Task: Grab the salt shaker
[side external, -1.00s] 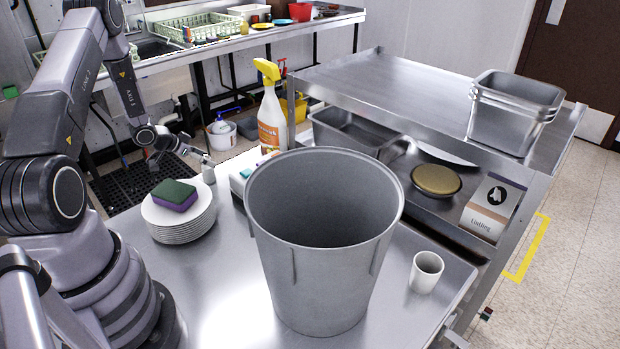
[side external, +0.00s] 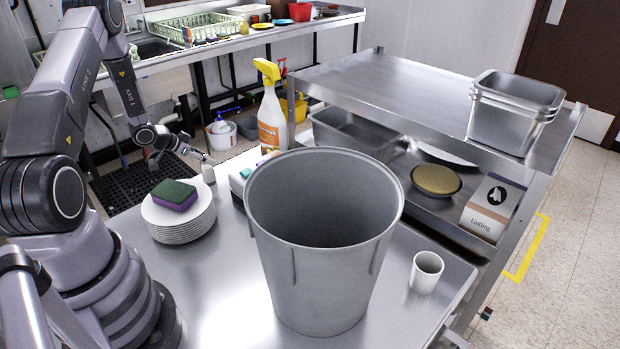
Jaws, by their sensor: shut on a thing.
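The salt shaker (side external: 208,174) is a small pale cylinder at the far left of the steel table, behind the stack of plates. My gripper (side external: 206,162) reaches in from the left and is shut on the upper part of the shaker. The shaker looks upright. It is small in this view, and I cannot tell whether its base touches the table.
A stack of white plates (side external: 180,226) with a green and purple sponge (side external: 174,194) stands in front of the shaker. A large grey bin (side external: 315,260) fills the table's middle. A spray bottle (side external: 271,120) stands behind. A white cup (side external: 426,272) is at right.

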